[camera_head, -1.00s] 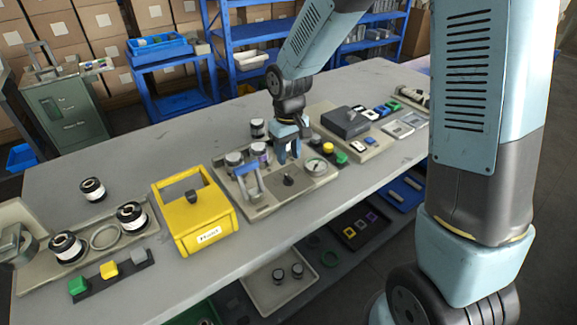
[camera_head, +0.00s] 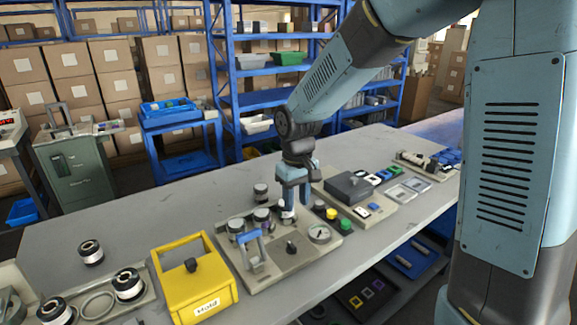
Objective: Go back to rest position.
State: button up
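My gripper (camera_head: 290,212) points down over the grey fixture plate (camera_head: 285,262) in the middle of the workbench. Its light blue fingers are beside a small dark-capped cylinder and close above the plate. The fingers are partly overlapped in this view, so I cannot tell whether they are apart or whether anything is between them. Several grey cylinders with dark tops (camera_head: 262,216) stand on the plate just left of the fingers. The plate also bears a blue-handled clamp (camera_head: 252,250), a dark knob (camera_head: 291,247) and a round gauge (camera_head: 319,233).
A yellow box marked Hold (camera_head: 196,284) stands left of the plate. Farther left are black-and-white rolls (camera_head: 128,284). Right of the plate is a station with a dark grey block (camera_head: 347,186). Blue shelves (camera_head: 262,99) and stacked cartons (camera_head: 72,72) stand behind the bench.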

jog(key=s+d+r+m+t, duration=0.3)
jog(key=s+d+r, duration=0.4)
jog(key=d+r, duration=0.45)
jog(key=s+d+r+m+t, duration=0.2)
jog(key=s+d+r, duration=0.3)
jog(key=s+d, duration=0.4)
jog(key=s+m, duration=0.1)
jog(key=s, duration=0.2)
jog(key=shift+m, duration=0.3)
